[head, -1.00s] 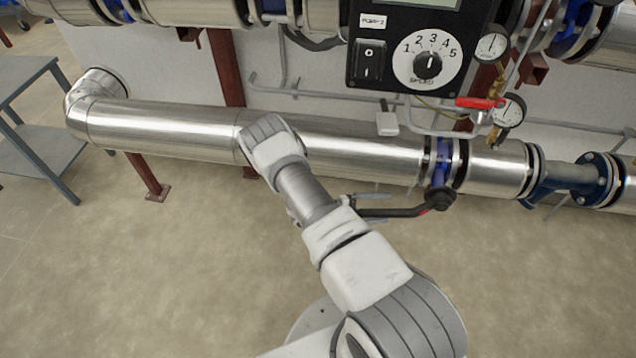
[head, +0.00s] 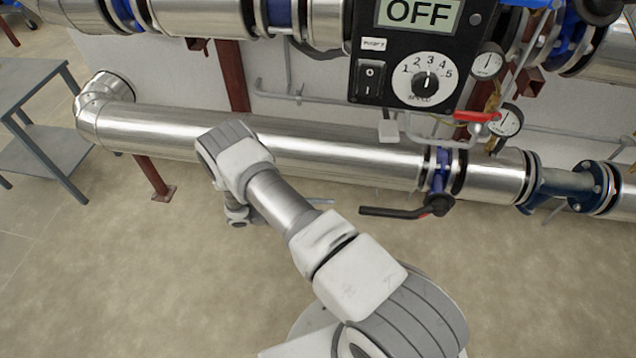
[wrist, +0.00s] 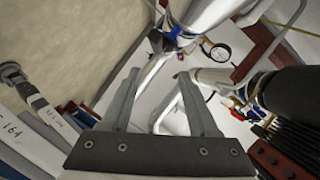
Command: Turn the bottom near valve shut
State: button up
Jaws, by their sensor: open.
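The bottom near valve (head: 440,172) has a blue body set in the lower silver pipe. Its black lever (head: 385,211) has a red mark near the pivot and points left, roughly along the pipe.
The lower silver pipe (head: 330,150) runs across the back. A black control box (head: 412,55) reading OFF hangs above it, with gauges (head: 488,64) and a red-handled small valve (head: 478,117) beside it. A grey table (head: 45,150) stands left. The floor in front is clear.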

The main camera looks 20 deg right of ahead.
notch_tip(320, 180, up, 10)
jog(key=w+m+g+y+p, duration=0.1)
jog(key=m+p, duration=0.2)
jog(key=m, duration=0.1)
jog(key=shift+w+a+m+y, duration=0.3)
jog(key=shift+a+m+y, duration=0.05)
jog(key=shift+m+y, duration=0.05)
jog(key=shift+f, duration=0.15)
